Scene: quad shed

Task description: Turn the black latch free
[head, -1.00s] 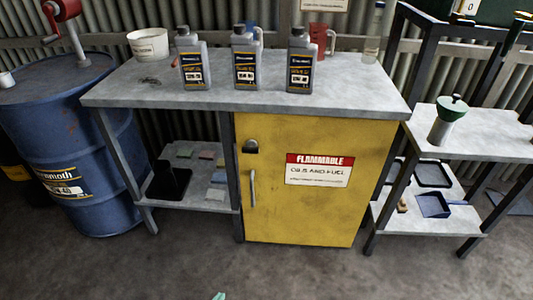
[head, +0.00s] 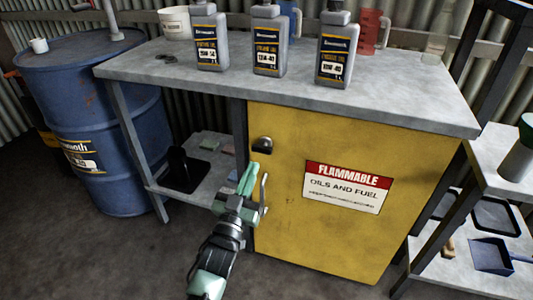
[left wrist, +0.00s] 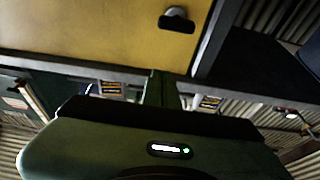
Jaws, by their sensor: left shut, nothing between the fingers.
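The black latch (head: 262,144) sits on a metal mount near the upper left corner of the yellow cabinet door (head: 290,225). It also shows in the left wrist view (left wrist: 178,22), near the top. My left gripper (head: 248,170) is in front of the cabinet's left edge, fingers pointing up, just below and left of the latch. It is shut and empty and looks apart from the latch. The silver door handle (head: 264,188) is below the latch, partly hidden by my gripper. My right gripper is in neither view.
Several grey oil bottles (head: 268,45) and a red jug (head: 373,35) stand on the bench top (head: 330,90) above the door. A blue drum (head: 75,120) is at the left. A side shelf with a blue dustpan (head: 490,254) is at the right. The floor before the cabinet is clear.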

